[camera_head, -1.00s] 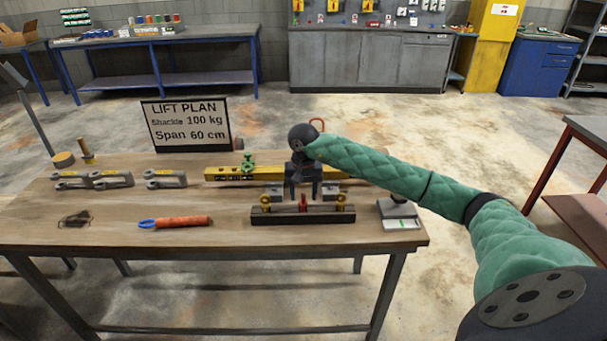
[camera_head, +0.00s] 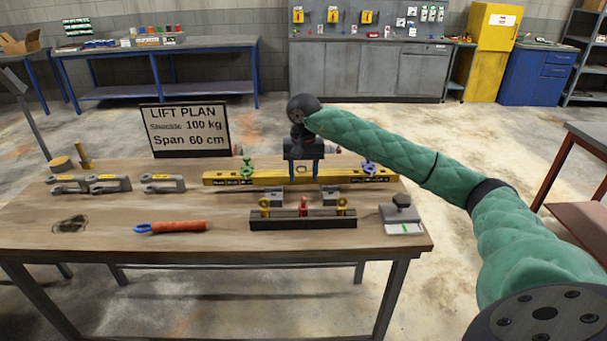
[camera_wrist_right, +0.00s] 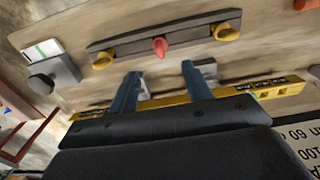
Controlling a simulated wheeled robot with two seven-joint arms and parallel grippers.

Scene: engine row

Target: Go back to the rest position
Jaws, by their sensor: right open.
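My right gripper (camera_head: 304,168) is open and empty above the yellow beam (camera_head: 268,179) at the back of the wooden table (camera_head: 100,228). In the right wrist view its two blue-grey fingers (camera_wrist_right: 160,85) are spread apart, with the yellow beam (camera_wrist_right: 270,88) behind them. The beam carries a green shackle (camera_head: 246,167) and a blue shackle (camera_head: 369,167). My left gripper is not in view.
A dark rail (camera_head: 300,220) with yellow knobs and a red one lies in front of the beam. A scale-like device (camera_head: 400,214) stands at right. A LIFT PLAN sign (camera_head: 187,127) stands behind. Grey shackles (camera_head: 163,183) and an orange-handled tool (camera_head: 172,226) lie left.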

